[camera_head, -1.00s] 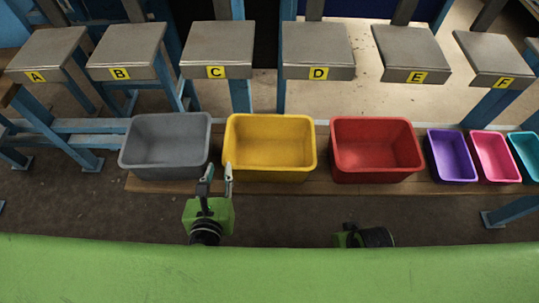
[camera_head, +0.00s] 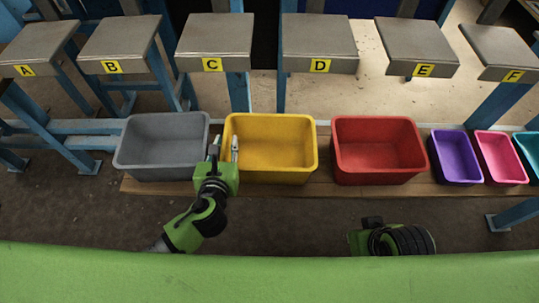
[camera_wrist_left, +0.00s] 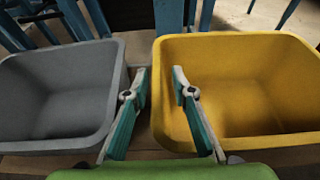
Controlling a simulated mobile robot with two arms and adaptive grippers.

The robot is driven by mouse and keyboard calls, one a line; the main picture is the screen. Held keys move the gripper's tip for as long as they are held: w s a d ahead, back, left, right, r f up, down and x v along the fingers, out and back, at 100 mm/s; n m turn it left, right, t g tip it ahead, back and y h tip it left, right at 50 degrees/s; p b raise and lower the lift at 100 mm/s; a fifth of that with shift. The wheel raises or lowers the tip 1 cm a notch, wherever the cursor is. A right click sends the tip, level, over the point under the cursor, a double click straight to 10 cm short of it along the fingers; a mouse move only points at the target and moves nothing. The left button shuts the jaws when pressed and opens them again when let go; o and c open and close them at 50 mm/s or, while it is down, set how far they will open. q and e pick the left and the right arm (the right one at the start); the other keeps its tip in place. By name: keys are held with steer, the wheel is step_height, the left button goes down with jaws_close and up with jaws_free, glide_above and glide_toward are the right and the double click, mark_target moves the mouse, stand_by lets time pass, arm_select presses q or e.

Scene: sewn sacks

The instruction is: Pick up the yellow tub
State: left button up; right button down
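The yellow tub (camera_head: 290,174) stands upright and looks empty, between a grey tub and a red tub. It also fills the right of the left wrist view (camera_wrist_left: 255,90). My left gripper (camera_head: 225,150) is open at the tub's left wall. In the left wrist view my gripper (camera_wrist_left: 160,82) has one finger over the gap beside the grey tub and the other over the yellow tub's inside, with the left rim between them. I see no grip on the rim. My right gripper (camera_head: 372,222) is low at the front right, its fingers mostly hidden.
The grey tub (camera_head: 165,172) is close on the left, the red tub (camera_head: 378,176) on the right. Purple (camera_head: 458,172), pink (camera_head: 503,172) and teal tubs follow on the wooden board (camera_head: 330,190). Metal stands lettered A to F (camera_head: 319,30) rise behind.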

arm_select(q)
steer(key=shift+x, duration=1.05)
steer(key=shift+s, duration=0.1)
steer(key=shift+c, duration=0.5)
jaws_close()
steer(key=shift+r, duration=0.1)
